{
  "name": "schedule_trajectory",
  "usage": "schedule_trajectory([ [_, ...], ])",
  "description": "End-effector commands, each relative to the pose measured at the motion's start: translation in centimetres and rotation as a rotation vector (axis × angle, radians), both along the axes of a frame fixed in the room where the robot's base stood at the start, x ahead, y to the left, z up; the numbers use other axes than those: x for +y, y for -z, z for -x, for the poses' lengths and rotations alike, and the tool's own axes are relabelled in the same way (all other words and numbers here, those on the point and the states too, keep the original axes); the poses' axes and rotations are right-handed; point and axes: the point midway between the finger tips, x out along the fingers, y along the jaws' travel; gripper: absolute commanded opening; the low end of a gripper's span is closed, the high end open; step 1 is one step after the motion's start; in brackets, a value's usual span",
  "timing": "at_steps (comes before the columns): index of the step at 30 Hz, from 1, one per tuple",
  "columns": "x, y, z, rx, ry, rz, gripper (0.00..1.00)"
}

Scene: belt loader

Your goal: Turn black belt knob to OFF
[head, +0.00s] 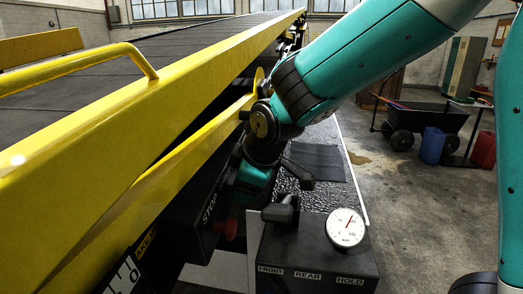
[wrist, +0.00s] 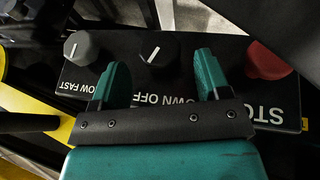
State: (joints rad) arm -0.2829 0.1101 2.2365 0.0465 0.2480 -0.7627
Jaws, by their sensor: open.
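The black belt knob (wrist: 155,52) is on the dark control panel in the wrist view, with a short slanted white line on its face. The line runs from lower left to upper right; I cannot tell which end is the pointer. Printed letters reading "OWN OFF" show below it, partly covered by my gripper. My gripper (wrist: 160,78) is open, with one teal finger left of the knob and one right of it, apart from it in the picture. In the head view my gripper (head: 252,176) is beside the yellow rail, and the black knob is hidden.
A grey knob (wrist: 80,47) labelled "FAST" sits left of the black knob. A red stop button (wrist: 268,60) is at the right. In the head view, a yellow rail (head: 190,135) runs along the left. A box with a lever and gauge (head: 345,227) stands close in front.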

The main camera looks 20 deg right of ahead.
Motion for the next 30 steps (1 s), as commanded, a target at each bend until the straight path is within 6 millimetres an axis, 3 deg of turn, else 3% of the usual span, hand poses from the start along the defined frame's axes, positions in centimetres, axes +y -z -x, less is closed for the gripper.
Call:
schedule_trajectory([
  [9, -0.8, -7.2, 4.2, -0.008, -0.002, -0.003, 0.7],
  [15, -1.3, -10.6, 6.3, -0.004, 0.0, -0.001, 0.7],
  [21, -1.5, -12.3, 7.4, -0.002, -0.001, -0.001, 0.7],
  [30, -1.5, -12.5, 7.5, 0.001, -0.001, 0.001, 0.7],
])
